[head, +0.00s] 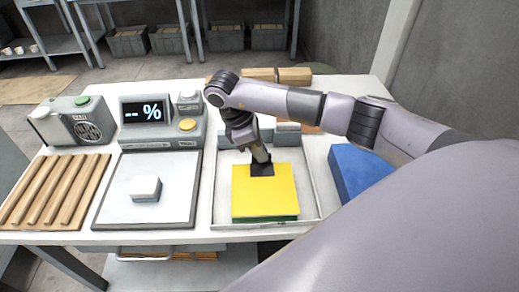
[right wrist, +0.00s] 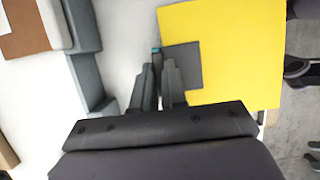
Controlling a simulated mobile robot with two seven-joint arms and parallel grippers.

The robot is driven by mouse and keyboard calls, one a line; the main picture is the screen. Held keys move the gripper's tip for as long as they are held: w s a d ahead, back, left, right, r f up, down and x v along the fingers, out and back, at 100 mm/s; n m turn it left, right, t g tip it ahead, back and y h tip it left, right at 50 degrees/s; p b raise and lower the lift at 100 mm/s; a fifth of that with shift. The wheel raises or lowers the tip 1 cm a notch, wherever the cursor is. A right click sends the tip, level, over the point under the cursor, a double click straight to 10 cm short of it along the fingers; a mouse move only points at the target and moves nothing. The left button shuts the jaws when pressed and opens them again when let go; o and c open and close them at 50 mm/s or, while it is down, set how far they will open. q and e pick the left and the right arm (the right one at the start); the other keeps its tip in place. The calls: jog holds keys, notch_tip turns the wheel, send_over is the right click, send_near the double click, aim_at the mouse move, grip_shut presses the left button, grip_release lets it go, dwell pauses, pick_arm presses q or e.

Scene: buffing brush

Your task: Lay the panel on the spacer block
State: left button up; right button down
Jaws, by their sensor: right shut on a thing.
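The yellow panel (head: 265,195) lies flat over the shallow light tray (head: 223,228), with a dark green edge showing at its front. A dark square patch (head: 262,170) sits at its back edge, and the panel fills the right of the right wrist view (right wrist: 230,50). My right gripper (head: 261,160) is shut on the panel at this back edge, its fingers (right wrist: 157,72) beside the dark patch. I cannot tell whether the panel touches the tray floor. A small white-topped grey block (head: 146,188), apparently the spacer block, stands on the grey plate left of the tray. My left gripper is not in view.
A slatted wooden rack (head: 58,190) and a grey device (head: 82,125) are at left. A blue block (head: 357,172) lies right of the tray. Grey blocks stand behind the panel.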

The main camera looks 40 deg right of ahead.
jog(key=c, duration=1.2)
grip_release()
jog(key=p+v, duration=0.2)
jog(key=v, duration=1)
